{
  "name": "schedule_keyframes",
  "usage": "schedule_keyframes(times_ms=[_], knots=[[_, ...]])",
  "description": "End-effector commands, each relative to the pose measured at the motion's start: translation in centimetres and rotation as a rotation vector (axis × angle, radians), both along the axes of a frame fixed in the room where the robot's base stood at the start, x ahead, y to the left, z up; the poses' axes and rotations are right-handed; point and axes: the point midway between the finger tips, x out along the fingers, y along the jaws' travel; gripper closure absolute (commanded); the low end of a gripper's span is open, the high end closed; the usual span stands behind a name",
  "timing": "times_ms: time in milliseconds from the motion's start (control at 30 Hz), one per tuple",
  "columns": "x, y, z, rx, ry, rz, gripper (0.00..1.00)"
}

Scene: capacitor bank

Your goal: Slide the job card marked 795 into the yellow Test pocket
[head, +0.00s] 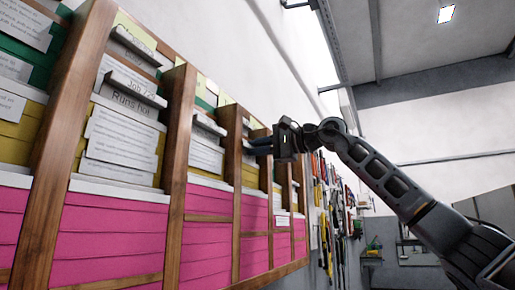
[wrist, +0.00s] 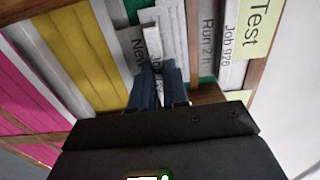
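My gripper (wrist: 160,75) reaches into the rack of card pockets, and its dark fingers also show from the side in the head view (head: 258,143). In the wrist view a pale card (wrist: 157,66) starting "Jo" lies at the narrow gap between the fingertips. Its number is hidden, and I cannot tell whether the fingers pinch it. A pale yellow "Test" label (wrist: 260,22) is at the upper right of the wrist view. A yellow pocket front (wrist: 86,50) is left of the fingers. I cannot read 795 on any card.
Other cards stand close by, one reading "Job 926" (wrist: 230,45) and one "Run 2 h" (wrist: 208,40). In the head view a card reading "Runs hot" (head: 134,105) stands nearer. Wooden dividers (head: 178,140) separate the columns, with pink pockets (head: 110,235) below.

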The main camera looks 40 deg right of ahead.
Motion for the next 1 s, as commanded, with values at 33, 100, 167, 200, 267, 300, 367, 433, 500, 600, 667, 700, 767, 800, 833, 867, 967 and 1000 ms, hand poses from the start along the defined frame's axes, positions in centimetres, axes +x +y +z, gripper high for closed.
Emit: schedule_keyframes(times_ms=[33, 100, 167, 200, 267, 300, 367, 433, 500, 600, 667, 700, 767, 800, 833, 867, 967, 1000], knots=[[0.0, 0.0, 0.0, 0.000, 0.000, 0.000, 0.80], [0.0, 0.0, 0.0, 0.000, 0.000, 0.000, 0.74], [0.0, 0.0, 0.0, 0.000, 0.000, 0.000, 0.68], [0.0, 0.0, 0.0, 0.000, 0.000, 0.000, 0.64], [0.0, 0.0, 0.0, 0.000, 0.000, 0.000, 0.58], [0.0, 0.0, 0.0, 0.000, 0.000, 0.000, 0.56], [0.0, 0.0, 0.0, 0.000, 0.000, 0.000, 0.56], [0.0, 0.0, 0.0, 0.000, 0.000, 0.000, 0.56], [0.0, 0.0, 0.0, 0.000, 0.000, 0.000, 0.56], [-0.4, -0.2, -0.1, 0.000, 0.000, -0.001, 0.56], [-1.0, -0.4, -0.2, 0.000, 0.000, -0.001, 0.56], [-1.5, -0.6, -0.2, 0.000, 0.000, -0.002, 0.56], [-2.4, -1.0, -0.3, -0.001, 0.000, -0.002, 0.56], [-3.1, -1.2, -0.3, -0.001, 0.000, -0.003, 0.56], [-3.6, -1.4, -0.2, 0.000, -0.001, -0.003, 0.56], [-4.1, -1.6, -0.2, 0.000, -0.001, -0.003, 0.56], [-5.5, -2.1, -0.2, -0.001, 0.000, -0.002, 0.56], [-5.9, -2.2, -0.2, 0.000, 0.001, -0.002, 0.56]])
